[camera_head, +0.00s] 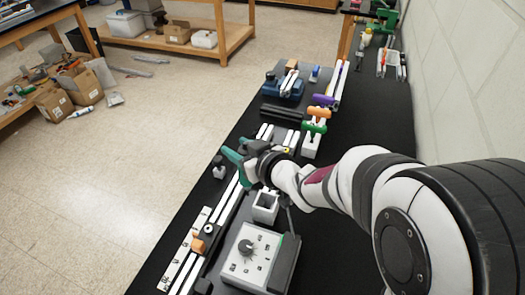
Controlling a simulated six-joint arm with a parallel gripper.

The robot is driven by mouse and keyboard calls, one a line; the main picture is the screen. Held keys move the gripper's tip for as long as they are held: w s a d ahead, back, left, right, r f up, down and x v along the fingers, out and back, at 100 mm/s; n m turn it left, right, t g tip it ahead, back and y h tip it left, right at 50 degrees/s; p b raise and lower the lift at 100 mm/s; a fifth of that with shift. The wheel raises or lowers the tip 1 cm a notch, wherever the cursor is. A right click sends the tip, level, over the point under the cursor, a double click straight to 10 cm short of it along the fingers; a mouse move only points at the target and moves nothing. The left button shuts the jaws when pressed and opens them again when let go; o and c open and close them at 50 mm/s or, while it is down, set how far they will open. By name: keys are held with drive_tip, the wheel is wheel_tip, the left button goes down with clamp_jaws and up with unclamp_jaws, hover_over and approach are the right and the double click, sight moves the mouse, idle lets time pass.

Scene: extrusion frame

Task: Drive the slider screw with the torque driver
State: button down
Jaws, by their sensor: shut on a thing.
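My gripper (243,157) is above the left side of the black bench, over the long white rails. Teal parts show at its end; the view is too small to separate fingers from the held tool. It is shut on what appears to be the torque driver, mostly hidden by my wrist. A long rail (190,268) runs along the bench's left edge, below and in front of the gripper. A small orange piece (198,244), possibly the slider, sits on it, apart from the gripper. The slider screw is too small to make out.
A grey dial box (252,252) and a white square holder (266,204) with a dark opening stand near my arm. Orange (320,112) and green (314,127) handles stand behind. A blue fixture (284,87) is farther back. A wall bounds the right.

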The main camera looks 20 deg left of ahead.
drive_tip(key=s+a+r+n+g+y, duration=0.1)
drive_tip(key=s+a+n+g, duration=0.25)
drive_tip(key=s, duration=0.25)
drive_tip(key=s+a+n+g+y, duration=0.1)
drive_tip(key=s+a+n+g, duration=0.25)
drive_tip(key=s, duration=0.25)
drive_tip(key=shift+w+a+f, duration=0.1)
drive_tip(key=shift+f, duration=1.25)
drive_tip(key=shift+w+a+f, duration=0.1)
drive_tip(key=shift+f, duration=1.2)
drive_tip(key=shift+s+f, duration=0.1)
drive_tip(key=shift+f, duration=0.9)
drive_tip(key=shift+r, duration=1.6)
drive_tip(key=shift+r, duration=1.5)
